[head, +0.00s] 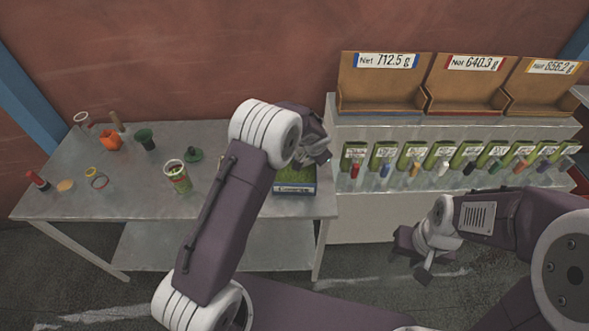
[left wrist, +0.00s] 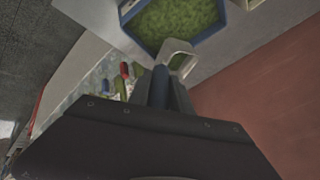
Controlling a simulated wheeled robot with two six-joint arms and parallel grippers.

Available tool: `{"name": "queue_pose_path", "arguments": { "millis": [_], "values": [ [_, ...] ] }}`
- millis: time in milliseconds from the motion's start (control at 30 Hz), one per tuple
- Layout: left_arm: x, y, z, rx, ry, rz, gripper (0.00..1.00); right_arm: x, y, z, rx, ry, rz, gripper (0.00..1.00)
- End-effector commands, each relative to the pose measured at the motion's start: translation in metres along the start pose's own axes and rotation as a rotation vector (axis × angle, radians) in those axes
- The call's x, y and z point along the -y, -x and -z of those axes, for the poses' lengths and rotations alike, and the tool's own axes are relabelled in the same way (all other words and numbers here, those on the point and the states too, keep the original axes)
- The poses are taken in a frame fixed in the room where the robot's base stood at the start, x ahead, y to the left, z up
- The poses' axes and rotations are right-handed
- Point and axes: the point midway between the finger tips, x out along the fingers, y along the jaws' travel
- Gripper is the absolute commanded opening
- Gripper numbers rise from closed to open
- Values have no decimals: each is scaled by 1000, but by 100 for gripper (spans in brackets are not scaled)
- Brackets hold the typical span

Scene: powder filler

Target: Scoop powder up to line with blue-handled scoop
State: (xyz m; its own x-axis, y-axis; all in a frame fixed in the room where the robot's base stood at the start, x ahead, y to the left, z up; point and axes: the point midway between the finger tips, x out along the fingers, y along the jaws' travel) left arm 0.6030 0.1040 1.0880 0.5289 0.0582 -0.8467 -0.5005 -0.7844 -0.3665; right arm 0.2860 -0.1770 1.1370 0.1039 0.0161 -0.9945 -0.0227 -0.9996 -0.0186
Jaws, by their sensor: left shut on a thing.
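My left gripper (head: 318,147) is over the back right of the steel table. In the left wrist view it is shut on the dark blue handle (left wrist: 160,88) of a scoop. The scoop's pale square head (left wrist: 179,59) shows a green patch inside and is close to the blue-rimmed bin (left wrist: 150,45) of green powder; I cannot tell if they touch. The labelled bin (head: 293,189) stands below the left gripper in the head view. My right gripper (head: 416,262) is empty, with its fingers apart, in front of the dispenser shelf.
On the table (head: 225,140) stand a green and white can (head: 177,177), a dark green funnel (head: 146,139), an orange item (head: 110,140) and a red-handled tool (head: 38,181). To the right, a shelf holds several green bins with coloured scoops (head: 443,166) under brown boxes (head: 466,83).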

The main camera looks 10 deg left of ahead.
Motion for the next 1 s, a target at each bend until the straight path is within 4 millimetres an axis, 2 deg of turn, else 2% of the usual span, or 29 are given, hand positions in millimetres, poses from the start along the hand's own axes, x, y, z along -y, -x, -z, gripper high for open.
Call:
{"name": "queue_pose_path", "arguments": {
  "millis": [33,100,433,1000],
  "values": [
    [-1,-5,-3,-12,6,1,0,0,-12,-1,0,0,0,36],
    [-1,-4,-5,-34,17,0,0,0,-21,-2,0,0,0,36],
    [2,2,-11,-143,66,-5,0,-1,-61,-6,0,0,0,36],
    [0,-4,-28,-306,140,-14,0,-2,-129,-13,0,0,0,36]
  ]
}}
